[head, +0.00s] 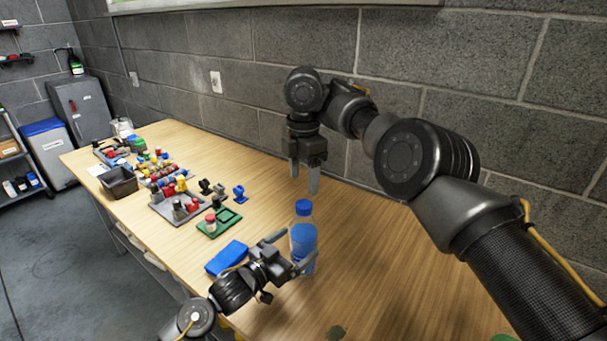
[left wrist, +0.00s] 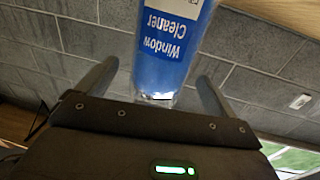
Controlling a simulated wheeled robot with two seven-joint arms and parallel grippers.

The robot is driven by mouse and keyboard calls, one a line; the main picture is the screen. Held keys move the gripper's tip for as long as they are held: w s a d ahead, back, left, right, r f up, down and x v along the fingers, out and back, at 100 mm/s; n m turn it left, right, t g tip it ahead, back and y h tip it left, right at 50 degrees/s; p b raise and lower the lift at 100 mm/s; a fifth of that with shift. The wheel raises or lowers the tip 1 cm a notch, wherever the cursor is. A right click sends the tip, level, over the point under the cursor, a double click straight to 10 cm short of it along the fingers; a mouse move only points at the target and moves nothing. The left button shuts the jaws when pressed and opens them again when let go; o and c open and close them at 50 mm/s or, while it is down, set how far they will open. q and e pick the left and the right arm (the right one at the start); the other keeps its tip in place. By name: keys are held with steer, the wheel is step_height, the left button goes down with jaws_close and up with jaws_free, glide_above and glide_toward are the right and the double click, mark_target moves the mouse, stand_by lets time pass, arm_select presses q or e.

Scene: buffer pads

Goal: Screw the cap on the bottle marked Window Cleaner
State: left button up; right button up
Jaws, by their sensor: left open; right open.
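A clear bottle with a blue label (head: 303,238) stands upright on the wooden table. A blue cap (head: 303,206) sits on its top; how tightly, I cannot tell. In the left wrist view the bottle (left wrist: 165,72) appears upside down, and its label reads Window Cleaner. My left gripper (head: 290,253) is open at the bottle's lower part, one finger on either side; contact is not clear. My right gripper (head: 303,187) is open and empty, pointing down just above the cap, apart from it.
A blue box-like object (head: 227,258) lies left of the bottle. A green tray (head: 219,222), a grey tray (head: 163,212) with coloured parts and a dark bin (head: 118,182) stand farther left. A block wall (head: 250,110) runs behind the table. The table right of the bottle is mostly clear.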

arm_select(q)
steer(key=v, duration=0.7)
steer(key=shift+s+a+b, duration=0.2)
steer(key=shift+s+b, duration=0.05)
steer(key=shift+b, duration=0.1)
